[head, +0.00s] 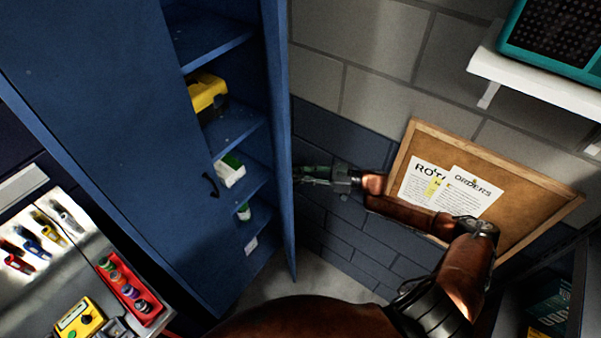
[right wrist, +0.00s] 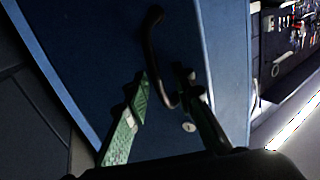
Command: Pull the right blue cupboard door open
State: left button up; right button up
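The right blue cupboard door (head: 279,120) stands open in the head view, seen nearly edge-on, with the shelves showing to its left. In the right wrist view, the outer face of the door (right wrist: 90,50) shows a curved black handle (right wrist: 153,45) and a small round lock (right wrist: 189,127). My right gripper (head: 305,174) is at the outer side of the door. In the right wrist view its green-padded fingers (right wrist: 165,88) are apart, with the lower end of the handle between them; I cannot tell whether they touch it. My left gripper is not in view.
The left cupboard door (head: 110,110) is closed. Shelves hold a yellow case (head: 206,95) and a white-green box (head: 230,170). A workbench with a red tray (head: 130,290) is at lower left. A corkboard (head: 520,200) and white shelf (head: 540,85) are at right. Grey floor shows below the door.

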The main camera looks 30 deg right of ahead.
jog(key=shift+r, duration=5)
jog(key=shift+f, duration=0.1)
jog(key=shift+c, duration=0.5)
